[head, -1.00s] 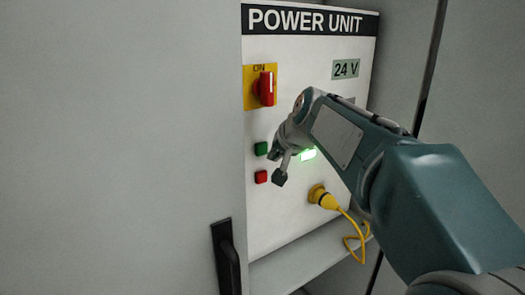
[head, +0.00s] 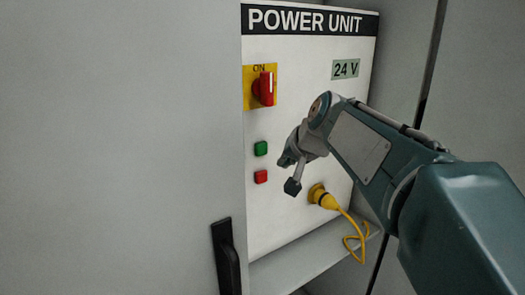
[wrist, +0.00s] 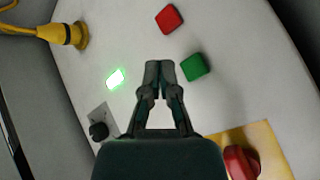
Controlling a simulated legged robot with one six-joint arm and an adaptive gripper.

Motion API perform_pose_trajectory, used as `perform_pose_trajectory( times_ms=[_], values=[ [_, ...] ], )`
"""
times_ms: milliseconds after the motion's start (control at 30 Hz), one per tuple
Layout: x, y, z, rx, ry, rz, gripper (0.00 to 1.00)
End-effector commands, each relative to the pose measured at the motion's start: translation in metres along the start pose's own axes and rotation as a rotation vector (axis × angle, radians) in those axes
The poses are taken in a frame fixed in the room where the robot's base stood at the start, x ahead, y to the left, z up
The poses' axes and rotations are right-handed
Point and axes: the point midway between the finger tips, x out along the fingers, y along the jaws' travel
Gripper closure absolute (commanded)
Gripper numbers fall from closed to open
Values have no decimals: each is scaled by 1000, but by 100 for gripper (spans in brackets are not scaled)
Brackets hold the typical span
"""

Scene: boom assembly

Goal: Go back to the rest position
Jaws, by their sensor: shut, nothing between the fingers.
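My gripper (head: 289,174) is in front of the power unit panel (head: 308,75), apart from it, in the head view. In the wrist view its two fingertips (wrist: 161,68) are together with nothing between them. The green button (head: 261,148) and red button (head: 261,177) are just left of the gripper in the head view. My arm hides part of the panel's right side.
The red rotary switch (head: 265,89) points at ON. A yellow plug (head: 322,197) with a hanging cable sits below my arm. A lit green indicator (wrist: 116,78) and black knob (wrist: 98,131) show in the wrist view. A black door handle (head: 228,262) stands lower left.

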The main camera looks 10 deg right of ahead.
Motion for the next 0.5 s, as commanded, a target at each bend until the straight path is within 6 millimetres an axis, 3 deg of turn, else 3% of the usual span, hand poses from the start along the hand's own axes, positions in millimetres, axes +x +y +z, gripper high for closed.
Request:
perform_pose_trajectory(
  times_ms=[167, 267, 500],
  values=[
    [-5, 1, 10, -14, -7, 8, 100],
    [-15, 5, 35, -49, -26, 30, 100],
    [-40, 26, 114, -161, -89, 104, 100]
  ],
)
